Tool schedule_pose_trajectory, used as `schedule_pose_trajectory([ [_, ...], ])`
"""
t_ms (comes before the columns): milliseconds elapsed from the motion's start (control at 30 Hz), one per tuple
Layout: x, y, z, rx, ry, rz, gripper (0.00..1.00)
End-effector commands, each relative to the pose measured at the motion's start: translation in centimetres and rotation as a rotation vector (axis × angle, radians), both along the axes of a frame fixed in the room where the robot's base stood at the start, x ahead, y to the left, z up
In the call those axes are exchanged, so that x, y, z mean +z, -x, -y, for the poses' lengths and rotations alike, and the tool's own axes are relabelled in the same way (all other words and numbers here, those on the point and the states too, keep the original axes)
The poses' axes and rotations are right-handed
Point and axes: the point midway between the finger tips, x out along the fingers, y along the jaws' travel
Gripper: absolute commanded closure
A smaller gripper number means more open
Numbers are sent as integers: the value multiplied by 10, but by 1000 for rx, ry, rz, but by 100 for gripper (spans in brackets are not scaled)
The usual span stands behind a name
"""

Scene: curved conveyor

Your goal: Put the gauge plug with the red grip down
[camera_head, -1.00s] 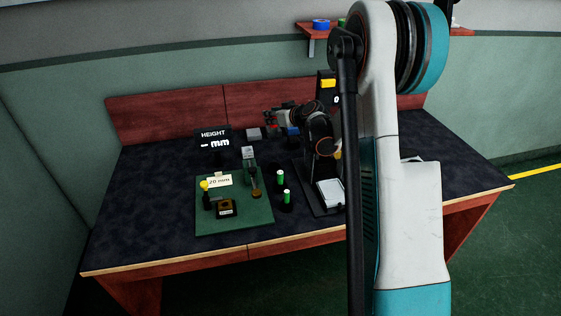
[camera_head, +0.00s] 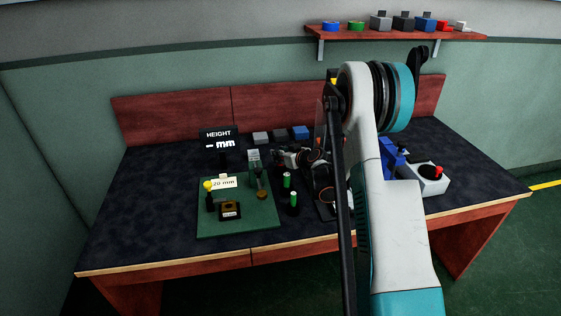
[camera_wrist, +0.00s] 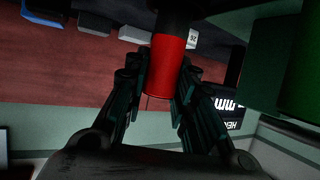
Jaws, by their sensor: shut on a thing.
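The gauge plug's red grip (camera_wrist: 168,65) is between the two dark fingers of my gripper (camera_wrist: 160,88) in the wrist view. The fingers are shut on it, and its dark end runs out of the top of the picture. In the head view my gripper (camera_head: 282,156) is above the table, just behind the two green-gripped plugs (camera_head: 287,180). The red-gripped plug is too small and dark there to make out clearly. I cannot tell whether its lower end touches anything.
A green board (camera_head: 253,225) holds a yellow-topped piece and a "20 mm" card. The height display (camera_head: 218,139) stands behind it. Blocks (camera_head: 260,138) line the back. A white box with a red knob (camera_head: 431,181) is at right. The left tabletop is clear.

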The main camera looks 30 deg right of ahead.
Motion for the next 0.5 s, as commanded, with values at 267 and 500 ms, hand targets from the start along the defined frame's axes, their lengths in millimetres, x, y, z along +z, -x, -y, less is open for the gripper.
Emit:
schedule_pose_trajectory([
  [267,-17,0,0,0,0,0,100],
  [500,-20,0,0,0,0,0,73],
])
